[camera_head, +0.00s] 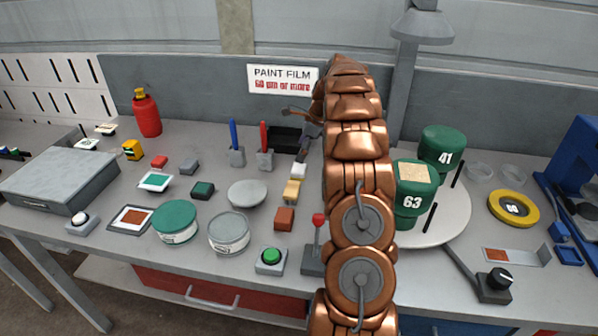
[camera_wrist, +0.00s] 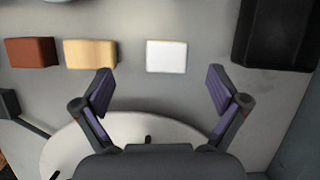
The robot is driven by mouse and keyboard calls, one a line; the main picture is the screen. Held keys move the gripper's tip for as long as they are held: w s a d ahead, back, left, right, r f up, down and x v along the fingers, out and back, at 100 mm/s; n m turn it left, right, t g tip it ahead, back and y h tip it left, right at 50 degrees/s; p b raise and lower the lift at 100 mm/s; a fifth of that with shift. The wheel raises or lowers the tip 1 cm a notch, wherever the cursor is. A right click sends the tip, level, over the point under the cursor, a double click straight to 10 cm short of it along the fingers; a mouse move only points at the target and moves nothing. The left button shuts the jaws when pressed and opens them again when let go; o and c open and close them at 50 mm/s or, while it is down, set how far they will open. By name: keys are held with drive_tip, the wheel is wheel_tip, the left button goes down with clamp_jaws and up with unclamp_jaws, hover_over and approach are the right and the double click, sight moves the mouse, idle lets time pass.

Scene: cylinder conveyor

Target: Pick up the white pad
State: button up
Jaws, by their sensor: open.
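The white pad (camera_wrist: 166,56) is a small white block on the grey table. In the wrist view it lies past the fingertips, a little above the gap between them. In the head view the white pad (camera_head: 299,171) sits left of my arm, just behind a tan block (camera_head: 292,191). My gripper (camera_wrist: 160,85) is open and empty, with its two dark, purple-lined fingers spread wide. In the head view my gripper (camera_head: 299,116) is at the back of the table, partly hidden by my copper arm.
In the wrist view a tan block (camera_wrist: 91,54) and a red-brown block (camera_wrist: 31,52) stand left of the pad. A black tray (camera_wrist: 276,36) is at the right. The round white turntable (camera_head: 455,215) holds green cans (camera_head: 410,205). A lever box (camera_head: 313,258) stands at the front.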

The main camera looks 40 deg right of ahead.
sight(298, 168)
drive_tip(key=shift+m, duration=0.5)
drive_tip(key=shift+w+f+p, duration=0.25)
drive_tip(key=shift+f+p, duration=0.25)
drive_tip(key=shift+f, duration=0.9)
drive_tip(key=shift+w+f+p, duration=0.3)
drive_tip(key=shift+f+p, duration=0.2)
drive_tip(key=shift+f, duration=0.9)
drive_tip(key=shift+w+f+p, duration=0.25)
drive_tip(key=shift+f+p, duration=0.25)
drive_tip(key=shift+f, duration=0.9)
drive_tip(key=shift+d, duration=0.1)
drive_tip(key=c, duration=1.2)
drive_tip(key=shift+r, duration=0.15)
drive_tip(key=shift+c, duration=0.2)
wheel_tip(298, 168, up, 10)
drive_tip(key=b, duration=0.3)
